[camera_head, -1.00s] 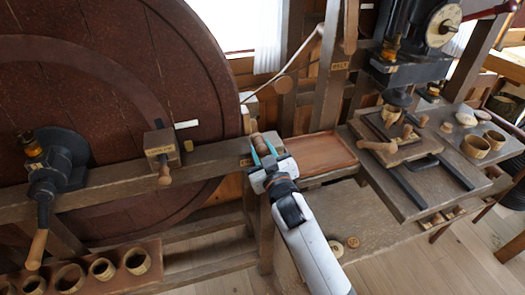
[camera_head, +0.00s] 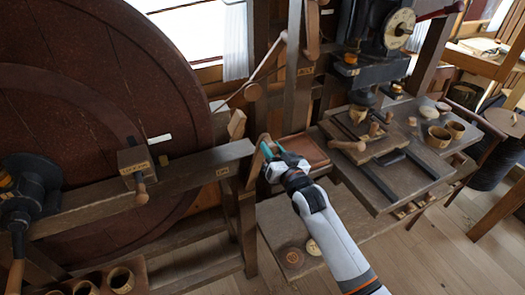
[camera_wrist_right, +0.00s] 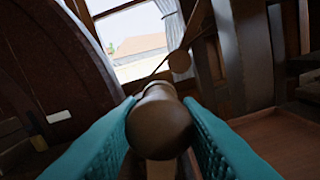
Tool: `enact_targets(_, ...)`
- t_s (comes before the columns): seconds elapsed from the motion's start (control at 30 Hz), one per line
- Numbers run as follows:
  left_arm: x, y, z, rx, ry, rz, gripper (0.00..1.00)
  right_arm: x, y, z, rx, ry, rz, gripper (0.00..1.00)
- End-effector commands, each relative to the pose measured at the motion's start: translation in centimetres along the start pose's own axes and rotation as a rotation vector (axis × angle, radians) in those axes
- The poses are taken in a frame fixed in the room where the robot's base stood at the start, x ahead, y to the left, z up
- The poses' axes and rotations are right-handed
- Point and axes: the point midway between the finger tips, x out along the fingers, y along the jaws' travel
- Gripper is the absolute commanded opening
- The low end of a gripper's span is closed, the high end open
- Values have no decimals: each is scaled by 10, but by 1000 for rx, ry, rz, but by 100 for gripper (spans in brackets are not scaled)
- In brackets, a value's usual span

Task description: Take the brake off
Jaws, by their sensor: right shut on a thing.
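The brake lever is most likely the wooden lever with a rounded knob (camera_head: 257,158) at the right end of the wheel's beam (camera_head: 190,172). My right gripper (camera_head: 268,153) has its teal fingers on either side of it. In the right wrist view the brown knob (camera_wrist_right: 160,118) sits between the two teal fingers (camera_wrist_right: 162,135), which are shut on it. The lower part of the lever is partly hidden. The big dark red wheel (camera_head: 90,90) stands behind the beam. My left gripper is not in view.
A brown tray (camera_head: 305,152) lies just right of my gripper. A press (camera_head: 375,60) stands over a bench with cups (camera_head: 438,138) at the right. A block with a peg handle (camera_head: 135,165) sits on the beam.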

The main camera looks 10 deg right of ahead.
Motion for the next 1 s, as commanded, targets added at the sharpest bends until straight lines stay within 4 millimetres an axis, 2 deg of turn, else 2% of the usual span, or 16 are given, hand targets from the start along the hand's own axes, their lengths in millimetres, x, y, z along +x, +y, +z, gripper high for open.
enact_targets(0.2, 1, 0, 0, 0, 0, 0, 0, 0, -11, -1, 49, 0, -2, 0)
enact_targets(0.63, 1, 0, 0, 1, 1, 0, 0, 0, -13, -1, 62, 1, -3, 0)
enact_targets(0.67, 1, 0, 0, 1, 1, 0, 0, 0, -13, -1, 62, 1, -3, 35)
enact_targets(0.77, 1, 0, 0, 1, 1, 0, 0, 0, -13, -1, 61, 1, -3, 51)
enact_targets(1.0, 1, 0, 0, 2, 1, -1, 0, 0, -12, -1, 59, 0, -1, 53)
